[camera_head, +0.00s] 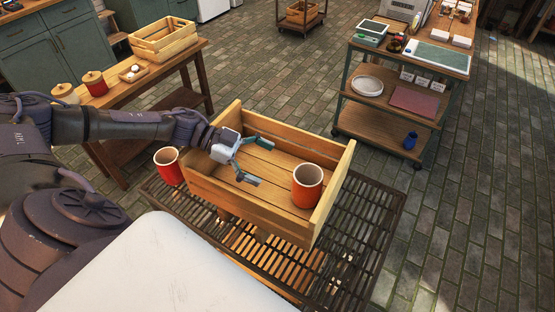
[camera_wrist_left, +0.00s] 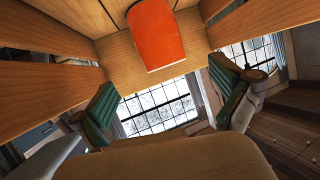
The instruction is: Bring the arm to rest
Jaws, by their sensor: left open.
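My left gripper (camera_head: 259,161) is open and empty, above the left part of a wooden crate (camera_head: 328,190). Its two green-padded fingers also show spread apart in the left wrist view (camera_wrist_left: 168,105). My left arm reaches in from the left side of the head view. An orange-red cup (camera_head: 307,190) stands upright in the right end of the crate, apart from the fingers. An orange-red shape in the left wrist view (camera_wrist_left: 156,33) looks like this cup. My right gripper is not in view.
The crate stands on a dark slatted table (camera_head: 372,225). A second red cup (camera_head: 168,167) is just outside the crate's left end. A cart (camera_head: 345,110) stands at the back right.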

